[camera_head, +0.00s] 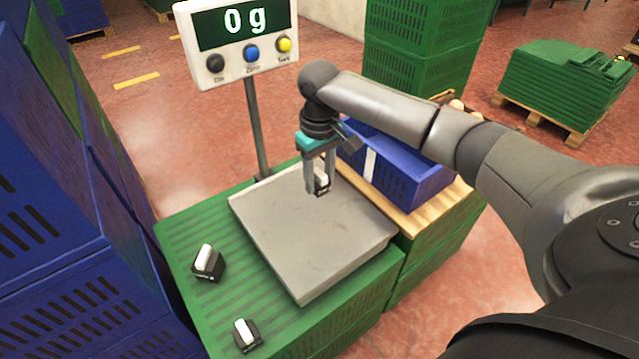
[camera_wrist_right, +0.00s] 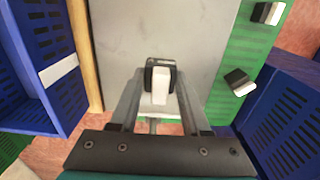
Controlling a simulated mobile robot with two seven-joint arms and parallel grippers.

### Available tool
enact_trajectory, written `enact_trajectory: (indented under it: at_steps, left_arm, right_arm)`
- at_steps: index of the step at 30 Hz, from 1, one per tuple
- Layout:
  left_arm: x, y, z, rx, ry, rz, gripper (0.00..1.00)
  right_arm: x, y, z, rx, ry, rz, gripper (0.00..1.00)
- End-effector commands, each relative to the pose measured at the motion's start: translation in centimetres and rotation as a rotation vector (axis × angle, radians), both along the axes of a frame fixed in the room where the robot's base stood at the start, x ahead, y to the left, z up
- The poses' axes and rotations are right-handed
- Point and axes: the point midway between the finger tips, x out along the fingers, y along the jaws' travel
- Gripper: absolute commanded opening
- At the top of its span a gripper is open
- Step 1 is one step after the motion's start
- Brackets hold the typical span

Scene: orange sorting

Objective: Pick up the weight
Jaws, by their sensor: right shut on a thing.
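My right gripper (camera_head: 319,187) is over the far part of the grey scale plate (camera_head: 300,245), shut on a small black and white weight (camera_head: 323,183). The held weight also shows between the fingers in the right wrist view (camera_wrist_right: 160,78). I cannot tell whether it touches the plate. The scale display (camera_head: 238,32) reads 0 g. Two more black and white weights lie on the green crate left of the plate: one farther back (camera_head: 208,262) and one nearer the front (camera_head: 246,334). My left gripper is not in view.
The scale stands on a green crate (camera_head: 180,240). A blue crate (camera_head: 420,185) sits on a wooden board (camera_head: 420,216) to the right. Blue crates (camera_head: 50,270) stand at the left, and a green crate stack (camera_head: 415,50) behind. The scale's pole (camera_head: 257,130) rises behind the plate.

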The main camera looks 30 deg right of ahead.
Motion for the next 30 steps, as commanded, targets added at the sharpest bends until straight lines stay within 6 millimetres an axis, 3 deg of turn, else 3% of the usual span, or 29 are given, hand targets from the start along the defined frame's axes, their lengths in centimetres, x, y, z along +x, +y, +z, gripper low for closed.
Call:
enact_trajectory:
  at_steps: [1, 6, 15, 25, 30]
  left_arm:
    - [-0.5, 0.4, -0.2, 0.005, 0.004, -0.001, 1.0]
    - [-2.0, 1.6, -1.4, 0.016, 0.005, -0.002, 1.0]
    - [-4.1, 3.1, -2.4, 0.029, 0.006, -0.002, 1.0]
    - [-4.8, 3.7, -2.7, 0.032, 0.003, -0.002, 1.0]
    - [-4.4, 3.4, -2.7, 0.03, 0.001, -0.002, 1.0]
  right_arm:
    - [0.1, 0.0, 1.2, 0.001, -0.005, 0.0, 0.0]
    - [0.1, 0.0, 3.6, 0.001, -0.004, 0.0, 0.0]
    - [0.1, 0.0, 6.6, 0.001, -0.003, 0.0, 0.0]
    - [0.0, 0.0, 7.5, 0.001, -0.002, 0.001, 0.0]
    - [-0.2, 1.3, 6.5, -0.002, 0.002, 0.084, 0.0]
